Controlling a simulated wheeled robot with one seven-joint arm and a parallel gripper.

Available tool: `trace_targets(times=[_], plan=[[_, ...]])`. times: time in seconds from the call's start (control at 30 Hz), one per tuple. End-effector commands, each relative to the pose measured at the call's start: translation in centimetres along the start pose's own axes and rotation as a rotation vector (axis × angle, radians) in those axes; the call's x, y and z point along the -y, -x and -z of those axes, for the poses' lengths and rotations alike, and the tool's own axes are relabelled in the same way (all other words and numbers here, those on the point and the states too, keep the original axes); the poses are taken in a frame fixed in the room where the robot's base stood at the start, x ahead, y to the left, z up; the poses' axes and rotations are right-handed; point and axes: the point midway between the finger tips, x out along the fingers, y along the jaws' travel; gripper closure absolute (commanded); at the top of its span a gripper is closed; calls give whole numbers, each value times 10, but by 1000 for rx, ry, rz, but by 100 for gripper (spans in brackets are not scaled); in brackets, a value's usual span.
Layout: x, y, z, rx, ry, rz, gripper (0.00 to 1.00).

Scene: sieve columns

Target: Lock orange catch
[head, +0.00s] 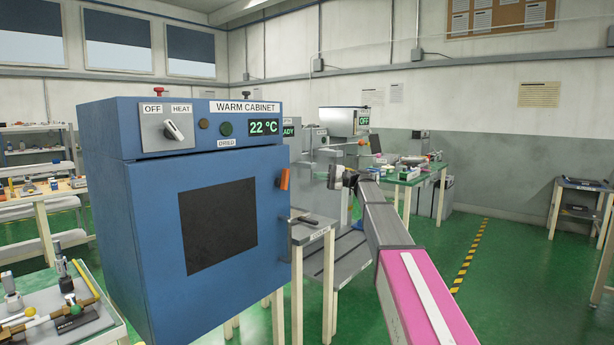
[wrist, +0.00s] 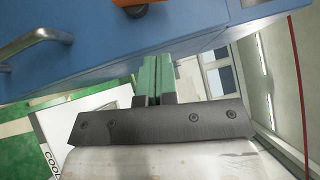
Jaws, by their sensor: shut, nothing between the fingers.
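The orange catch (head: 284,178) is on the right edge of the blue warm cabinet's (head: 150,220) front and looks upright in the head view. In the wrist view, part of the orange catch (wrist: 128,3) shows at the top edge, with a dark round piece under it; the rest is cut off. My gripper (head: 336,178) is to the right of the catch in the head view, apart from it. In the wrist view, the green fingers of my gripper (wrist: 155,62) are together and empty, pointing toward the blue cabinet. The cabinet door looks closed.
A metal door handle (wrist: 38,42) stands out at the wrist view's upper left. A small grey table (head: 312,232) stands right of the cabinet. Green floor is open at right.

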Motion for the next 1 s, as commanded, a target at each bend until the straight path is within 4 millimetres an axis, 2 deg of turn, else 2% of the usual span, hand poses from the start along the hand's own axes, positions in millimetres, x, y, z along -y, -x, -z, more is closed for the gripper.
trace_targets(times=[0.1, 0.3, 0.73, 0.77, 0.87, 0.97, 1.0], plan=[[-1, 20, 1, -2, 0, 1, 100], [-2, 36, 0, 0, 0, 1, 100], [-5, 38, -1, -3, -2, -5, 100], [-9, 38, -2, -7, -5, -11, 100], [-37, 36, -9, -38, -21, -62, 100], [-89, 36, -20, -92, -46, -162, 100], [-114, 37, -26, -117, -57, -213, 100]])
